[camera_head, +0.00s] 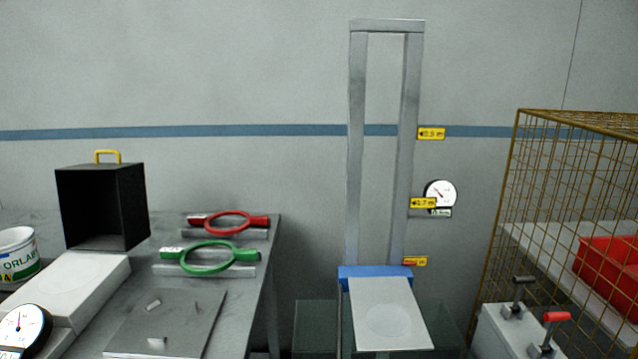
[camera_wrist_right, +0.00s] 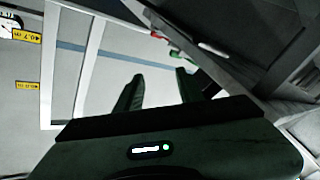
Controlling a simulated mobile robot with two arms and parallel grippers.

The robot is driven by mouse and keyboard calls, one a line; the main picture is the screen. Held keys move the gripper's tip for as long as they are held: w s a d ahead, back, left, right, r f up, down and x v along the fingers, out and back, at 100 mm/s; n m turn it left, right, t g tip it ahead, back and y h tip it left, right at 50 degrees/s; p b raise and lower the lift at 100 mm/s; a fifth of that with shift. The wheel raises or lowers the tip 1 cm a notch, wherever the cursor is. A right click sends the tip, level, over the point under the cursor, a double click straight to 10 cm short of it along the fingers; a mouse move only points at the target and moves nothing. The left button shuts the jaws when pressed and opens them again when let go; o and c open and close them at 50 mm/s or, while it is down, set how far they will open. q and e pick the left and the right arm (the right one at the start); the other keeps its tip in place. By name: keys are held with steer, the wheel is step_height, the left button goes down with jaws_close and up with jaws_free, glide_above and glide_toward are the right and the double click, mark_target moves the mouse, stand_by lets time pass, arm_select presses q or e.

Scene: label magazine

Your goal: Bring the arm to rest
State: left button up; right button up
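My right gripper (camera_wrist_right: 159,73) shows in the right wrist view. Its two dark fingers stand apart with nothing visible between them, so it is open and empty. The grey upright frame (camera_wrist_right: 88,70) and the wall with its blue stripe are behind the fingers in that view. The table edge with bits of red and green is to the upper right of the fingers. Neither gripper shows in the head view, and my left gripper is in no view.
A lift frame (camera_head: 356,150) with a blue-backed plate (camera_head: 388,315) stands in the middle. A table (camera_head: 262,290) at left bears a black box (camera_head: 100,210), red ring (camera_head: 230,222) and green ring (camera_head: 210,257). A wire cage (camera_head: 510,190) and levers (camera_head: 550,335) are at right.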

steer(key=s+d+f+m+g+h, duration=0.4)
steer(key=s+d+f+m+h, duration=0.2)
steer(key=d+f+m+h, duration=0.25)
steer(key=s+d+f+m+g+h, duration=0.1)
steer(key=s+f+g, duration=0.3)
steer(key=s, duration=0.6)
steer(key=s+d+f+m+g, duration=0.15)
steer(key=s+g, duration=0.35)
steer(key=s, duration=0.5)
step_height(320, 180, down, 26)
steer(key=s+g, duration=0.1)
steer(key=s, duration=0.1)
steer(key=s+d+f+g+p, duration=0.1)
steer(key=s+d+f, duration=0.1)
steer(key=s+f, duration=1.2)
steer(key=shift+s+d+f, duration=0.2)
steer(key=shift+s+d, duration=0.05)
steer(key=shift+s, duration=0.85)
